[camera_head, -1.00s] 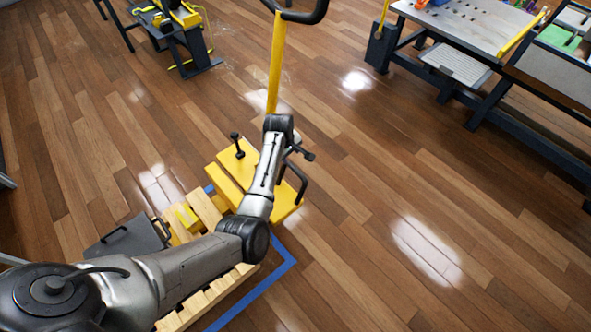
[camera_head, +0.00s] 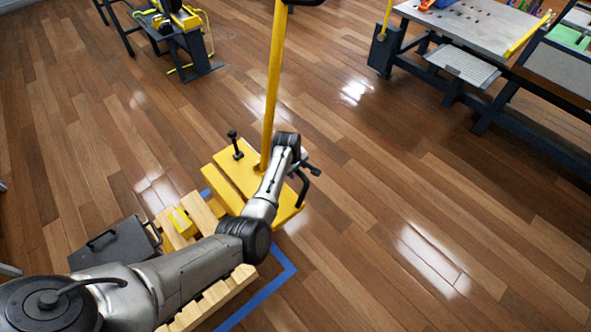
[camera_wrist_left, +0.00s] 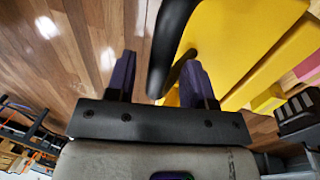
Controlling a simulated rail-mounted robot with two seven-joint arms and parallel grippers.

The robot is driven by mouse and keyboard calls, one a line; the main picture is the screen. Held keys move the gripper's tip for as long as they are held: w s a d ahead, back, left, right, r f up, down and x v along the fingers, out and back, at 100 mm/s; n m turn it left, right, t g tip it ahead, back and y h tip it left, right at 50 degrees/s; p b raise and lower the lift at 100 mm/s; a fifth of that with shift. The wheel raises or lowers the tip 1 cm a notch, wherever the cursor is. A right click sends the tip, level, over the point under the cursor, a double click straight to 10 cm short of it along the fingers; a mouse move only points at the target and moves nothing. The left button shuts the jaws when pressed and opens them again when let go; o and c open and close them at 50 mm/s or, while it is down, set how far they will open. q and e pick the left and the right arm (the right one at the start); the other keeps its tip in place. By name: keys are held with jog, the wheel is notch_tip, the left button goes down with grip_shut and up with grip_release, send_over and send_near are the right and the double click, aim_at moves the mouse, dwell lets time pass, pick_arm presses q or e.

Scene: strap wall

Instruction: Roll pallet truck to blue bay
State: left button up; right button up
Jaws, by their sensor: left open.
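The yellow pallet truck (camera_head: 228,172) stands near the middle of the head view. Its yellow pole (camera_head: 276,85) rises to a black handle cut off by the top edge. A black curved bar (camera_head: 303,190) sticks up from its right side. My left gripper (camera_wrist_left: 158,75) is open, with its two dark fingers on either side of a black bar in the left wrist view. I cannot tell whether they touch it. In the head view my left arm covers part of the truck. Blue tape (camera_head: 285,270) marks the floor beside the wooden pallet (camera_head: 215,298). My right gripper is not in view.
A dark case (camera_head: 115,245) lies left of the pallet. A workbench (camera_head: 470,28) stands at the upper right and a dark stand with yellow parts (camera_head: 185,45) at the upper left. The wooden floor (camera_head: 400,190) to the right is clear.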

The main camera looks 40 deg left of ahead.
pick_arm(q)
jog(key=shift+c, duration=0.3)
grip_shut()
dwell(0.3)
